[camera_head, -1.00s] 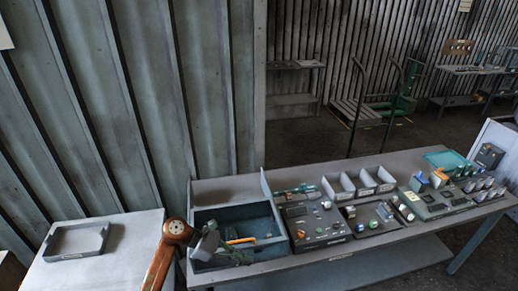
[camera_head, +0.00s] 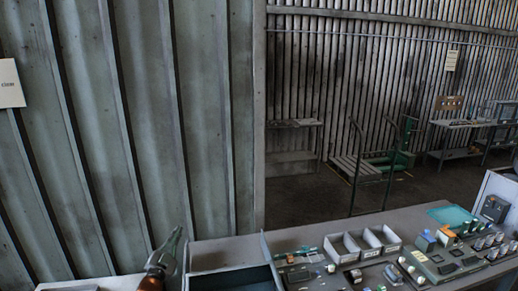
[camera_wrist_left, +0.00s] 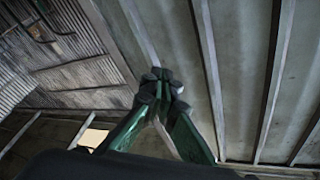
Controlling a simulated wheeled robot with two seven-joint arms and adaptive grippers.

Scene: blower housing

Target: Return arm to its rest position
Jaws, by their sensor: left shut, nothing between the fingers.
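My left gripper (camera_head: 170,247) stands at the bottom of the head view, left of the bench's blue-grey bin, with its fingers pointing up. In the left wrist view its green fingers (camera_wrist_left: 165,95) meet at their dark tips with nothing between them. The gripper is shut and empty, in front of the ribbed metal wall (camera_wrist_left: 245,80). My left arm shows only as a short orange piece below the gripper. My right gripper is not in view.
The bench (camera_head: 210,252) carries the blue-grey bin (camera_head: 235,280), small grey bins (camera_head: 365,242) and boards with several parts. A grey tray (camera_head: 80,288) is cut off at lower left. A cart (camera_head: 355,168) stands on the floor behind.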

